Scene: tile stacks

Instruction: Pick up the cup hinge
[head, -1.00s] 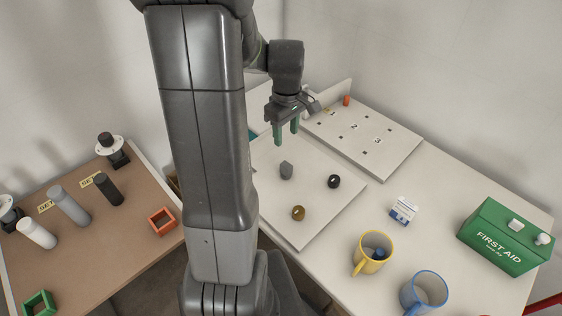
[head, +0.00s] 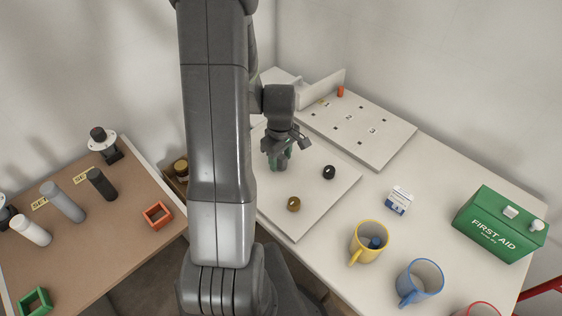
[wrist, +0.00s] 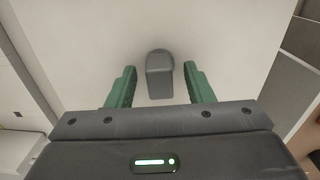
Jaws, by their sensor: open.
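The cup hinge is a small grey piece with a rounded end and a blocky arm. In the wrist view the cup hinge (wrist: 160,78) lies on the pale board between the two green fingers of my gripper (wrist: 159,70), with a visible gap on each side. In the head view my gripper (head: 280,160) is low over the pale board (head: 305,222), right at the hinge, and mostly hides it. My gripper is open and holds nothing.
A black ring (head: 329,172) and a brass piece (head: 293,204) lie on the same board. A numbered board (head: 385,128) stands behind. A yellow mug (head: 369,243), a blue mug (head: 420,280), a small carton (head: 400,200) and a green first aid box (head: 500,225) are to the right.

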